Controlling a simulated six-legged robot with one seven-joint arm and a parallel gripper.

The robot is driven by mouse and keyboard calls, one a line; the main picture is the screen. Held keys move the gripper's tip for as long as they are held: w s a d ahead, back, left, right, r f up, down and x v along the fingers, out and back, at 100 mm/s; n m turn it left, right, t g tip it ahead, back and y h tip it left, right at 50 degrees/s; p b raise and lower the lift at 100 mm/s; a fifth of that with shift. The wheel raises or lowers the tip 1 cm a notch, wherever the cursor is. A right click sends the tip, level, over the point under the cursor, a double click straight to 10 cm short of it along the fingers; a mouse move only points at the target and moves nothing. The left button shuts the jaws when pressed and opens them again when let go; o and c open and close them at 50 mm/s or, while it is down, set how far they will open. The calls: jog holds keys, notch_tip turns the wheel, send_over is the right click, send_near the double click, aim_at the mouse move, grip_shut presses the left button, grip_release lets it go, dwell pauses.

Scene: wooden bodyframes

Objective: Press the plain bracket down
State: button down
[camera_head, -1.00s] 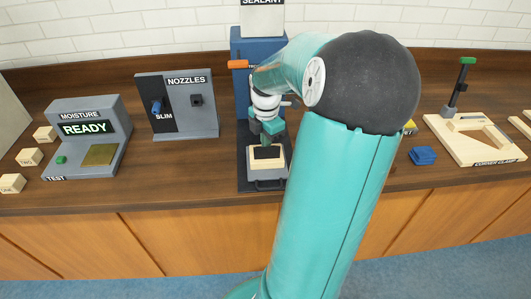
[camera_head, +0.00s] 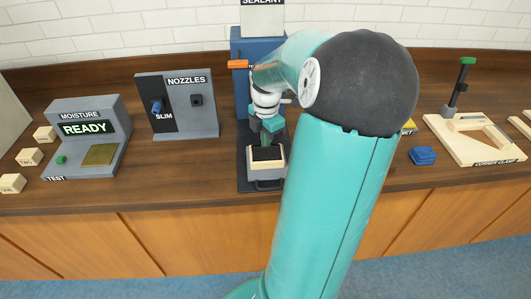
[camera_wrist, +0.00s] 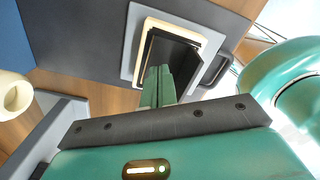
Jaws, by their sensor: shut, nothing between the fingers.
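The plain bracket (camera_head: 268,154) shows as a dark piece on top of a pale wooden block (camera_head: 267,167). The block sits on a grey plate in front of the blue sealant stand (camera_head: 258,50). In the wrist view the dark bracket (camera_wrist: 175,55) lies over the pale block (camera_wrist: 148,27). My gripper (camera_head: 266,142) is shut and empty, with its fingertips at the bracket. In the wrist view the fingertips (camera_wrist: 158,78) overlap the bracket's near part; I cannot tell whether they touch it.
A moisture tester (camera_head: 88,135) reading READY and a nozzle rack (camera_head: 178,105) stand at the left. Several small pale blocks (camera_head: 29,157) lie beside the tester. A blue piece (camera_head: 422,156) and a corner clamp (camera_head: 475,138) are at the right. A grey handle (camera_wrist: 216,73) flanks the plate.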

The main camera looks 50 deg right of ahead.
jog(key=shift+r, duration=2.95)
